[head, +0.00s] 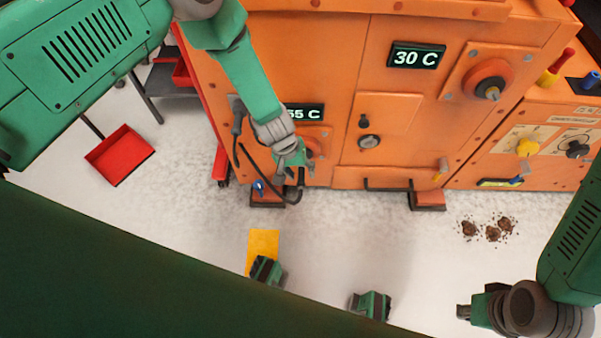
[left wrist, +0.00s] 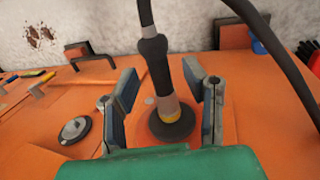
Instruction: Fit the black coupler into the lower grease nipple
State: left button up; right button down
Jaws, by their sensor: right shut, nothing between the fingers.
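My left gripper (head: 293,172) is at the lower orange bearing boss (head: 315,147) beside the "55 C" display, whose first digit is partly covered. In the left wrist view its two fingers (left wrist: 166,100) are open, one on each side of the black coupler (left wrist: 155,62), with gaps between. The coupler hangs on a black hose and points down at the dark hub (left wrist: 170,130) of the boss. A yellow ring shows at its lower end; whether it is seated on the nipple I cannot tell. My right gripper (head: 476,307) is shut and empty at the lower right.
The upper bearing (head: 488,80) is beside the "30 C" display (head: 416,56). The black hose (head: 291,198) loops below my left gripper. A panel with knobs (head: 545,146) is at right. Brown clumps (head: 492,233) and a yellow sheet (head: 262,248) lie on the floor.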

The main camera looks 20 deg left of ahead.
pick_arm(q)
jog(key=v, duration=1.1)
jog(key=shift+r, duration=0.4)
jog(key=shift+s+a, duration=0.1)
jog(key=shift+a, duration=0.05)
